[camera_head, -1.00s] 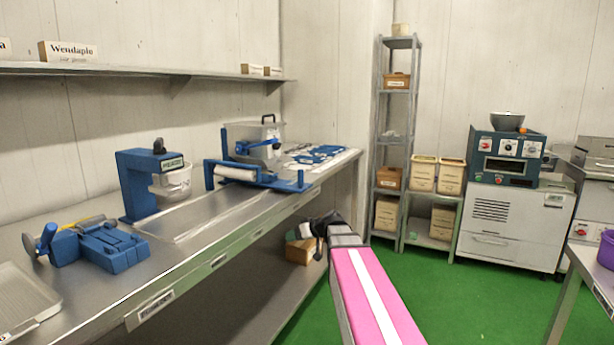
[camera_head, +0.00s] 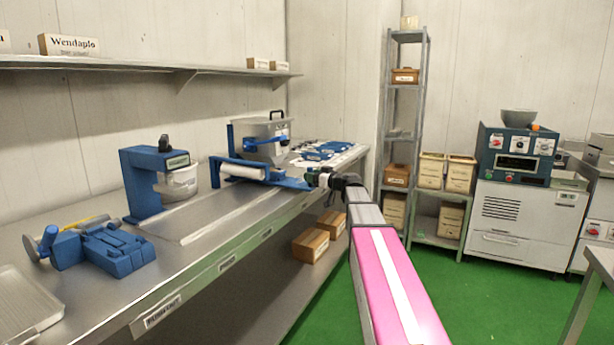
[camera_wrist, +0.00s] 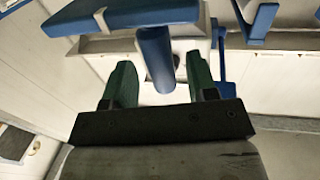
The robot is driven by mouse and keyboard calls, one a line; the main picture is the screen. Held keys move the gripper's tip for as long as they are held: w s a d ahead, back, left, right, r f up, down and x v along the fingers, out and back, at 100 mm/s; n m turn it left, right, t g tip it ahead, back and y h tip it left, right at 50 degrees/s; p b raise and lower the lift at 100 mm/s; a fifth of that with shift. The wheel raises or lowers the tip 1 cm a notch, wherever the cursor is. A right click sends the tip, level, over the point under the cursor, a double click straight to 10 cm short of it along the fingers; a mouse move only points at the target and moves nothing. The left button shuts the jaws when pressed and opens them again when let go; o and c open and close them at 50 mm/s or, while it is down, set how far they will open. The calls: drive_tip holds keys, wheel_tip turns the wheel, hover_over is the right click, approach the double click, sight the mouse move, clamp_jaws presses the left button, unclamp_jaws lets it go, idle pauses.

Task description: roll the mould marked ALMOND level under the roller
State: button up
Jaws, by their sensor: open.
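The roller (camera_head: 243,172) is a white cylinder in a blue frame on the steel bench, left of centre in the head view. The frame's blue base (camera_head: 290,183) reaches right towards the bench's front edge. My gripper (camera_head: 318,179) is at the right end of that base. In the wrist view my gripper (camera_wrist: 160,72) has its two green fingers apart, and a blue bar (camera_wrist: 156,58) shows between them. I cannot tell whether they touch it. No ALMOND marking is legible, so I cannot tell which thing is that mould.
A hopper (camera_head: 268,130) stands behind the roller, with flat blue pieces (camera_head: 325,150) to its right. Bare bench lies between. Cardboard boxes (camera_head: 311,245) sit on the under-shelf.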

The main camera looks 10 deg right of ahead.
sight(306, 186)
drive_tip(key=shift+x, duration=1.75)
